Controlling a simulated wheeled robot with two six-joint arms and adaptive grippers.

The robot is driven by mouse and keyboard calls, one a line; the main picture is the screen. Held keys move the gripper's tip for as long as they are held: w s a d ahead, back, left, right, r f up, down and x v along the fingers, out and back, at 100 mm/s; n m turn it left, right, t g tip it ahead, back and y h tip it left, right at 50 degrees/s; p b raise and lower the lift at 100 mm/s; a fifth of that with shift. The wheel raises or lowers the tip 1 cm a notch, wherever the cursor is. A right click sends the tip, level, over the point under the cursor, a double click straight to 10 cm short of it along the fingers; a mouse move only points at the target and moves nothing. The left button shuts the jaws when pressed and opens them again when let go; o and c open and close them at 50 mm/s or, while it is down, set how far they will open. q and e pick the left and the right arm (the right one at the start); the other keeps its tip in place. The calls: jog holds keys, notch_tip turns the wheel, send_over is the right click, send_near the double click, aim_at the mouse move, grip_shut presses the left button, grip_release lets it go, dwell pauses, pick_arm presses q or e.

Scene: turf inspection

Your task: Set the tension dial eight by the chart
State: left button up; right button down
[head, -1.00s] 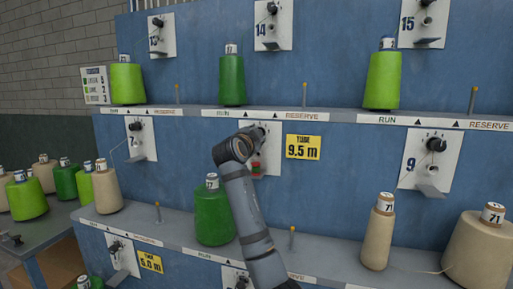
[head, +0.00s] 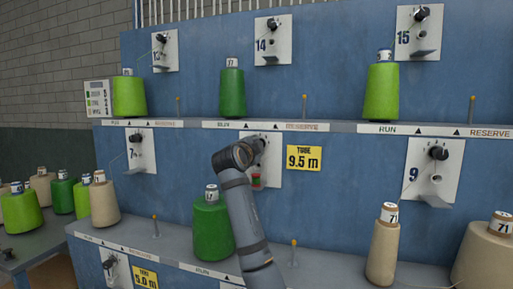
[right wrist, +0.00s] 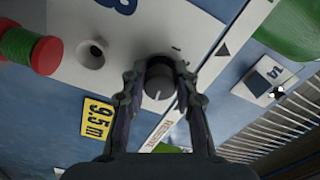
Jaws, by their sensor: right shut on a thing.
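The dial eight plate (head: 272,141) is white, in the middle row of the blue panel. My right gripper (head: 259,145) reaches it from below and covers most of its dial in the head view. In the right wrist view the black round dial (right wrist: 160,76) has a white pointer line. My right gripper (right wrist: 158,92) is shut on it, a finger on each side. The plate there (right wrist: 120,50) shows part of a blue 8. The chart (head: 97,98) is a small white card at the far left; its print is too small to read surely. My left gripper is not in view.
A yellow "9.5 m" tag (head: 304,158) is right of the plate. A green cone (head: 212,228) stands below left of it, near my arm. A red-and-green piece (right wrist: 32,50) sits below the dial. Dial nine (head: 438,153) is at right. Thin pegs rise from the shelves.

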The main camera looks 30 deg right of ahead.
jog(key=c, duration=1.5)
grip_release()
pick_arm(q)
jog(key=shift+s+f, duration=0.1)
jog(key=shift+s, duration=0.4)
pick_arm(e)
jog(key=o, duration=0.5)
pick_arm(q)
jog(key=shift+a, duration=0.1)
pick_arm(e)
jog(key=shift+a, duration=0.1)
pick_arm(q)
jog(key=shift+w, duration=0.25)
pick_arm(e)
jog(key=v, duration=1.1)
jog(key=shift+s+a, duration=0.25)
jog(key=shift+s, duration=0.1)
jog(key=shift+f, duration=0.1)
